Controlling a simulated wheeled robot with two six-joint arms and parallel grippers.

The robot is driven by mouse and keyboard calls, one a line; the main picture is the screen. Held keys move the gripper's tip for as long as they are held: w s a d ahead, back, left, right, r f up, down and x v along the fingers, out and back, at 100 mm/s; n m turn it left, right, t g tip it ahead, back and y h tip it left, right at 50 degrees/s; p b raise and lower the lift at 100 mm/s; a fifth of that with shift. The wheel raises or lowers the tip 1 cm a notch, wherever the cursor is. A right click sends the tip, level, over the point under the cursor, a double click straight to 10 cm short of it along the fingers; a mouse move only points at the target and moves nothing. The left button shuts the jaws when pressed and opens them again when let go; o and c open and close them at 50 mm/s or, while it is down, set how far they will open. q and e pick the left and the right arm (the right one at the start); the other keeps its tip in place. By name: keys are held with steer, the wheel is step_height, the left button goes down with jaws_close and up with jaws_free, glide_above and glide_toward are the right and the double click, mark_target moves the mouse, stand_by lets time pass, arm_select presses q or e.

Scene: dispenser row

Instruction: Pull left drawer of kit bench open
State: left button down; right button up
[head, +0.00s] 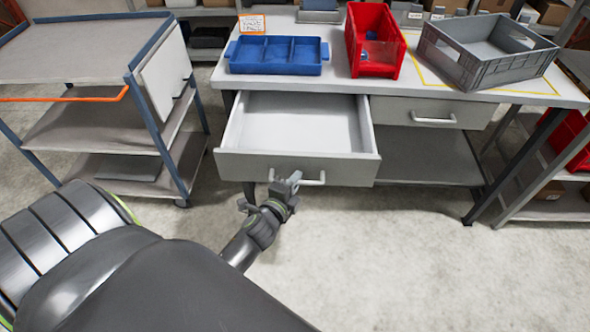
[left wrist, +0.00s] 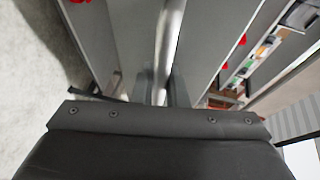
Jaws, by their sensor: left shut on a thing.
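The left drawer (head: 297,167) of the kit bench (head: 480,92) stands pulled well out, its empty light interior showing from above. Its pale bar handle (head: 313,179) is on the front panel. My left gripper (head: 284,184) is at the left part of this handle and shut on it. In the left wrist view the handle (left wrist: 170,40) runs up from between the fingers (left wrist: 164,88). The right drawer (head: 430,113) of the bench is closed. My right gripper is in neither view.
On the bench top stand a blue divided tray (head: 276,68), a red bin (head: 378,58) and a grey crate (head: 490,72). A grey shelf cart (head: 95,50) stands to the left of the bench. The floor (head: 400,250) in front is clear.

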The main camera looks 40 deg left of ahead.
arm_select(q)
steer(key=c, duration=1.5)
jaws_free()
steer(key=shift+o, duration=0.2)
steer(key=p+v, duration=0.1)
steer(key=v, duration=1.6)
steer(key=shift+s, duration=0.2)
steer(key=shift+a, duration=0.1)
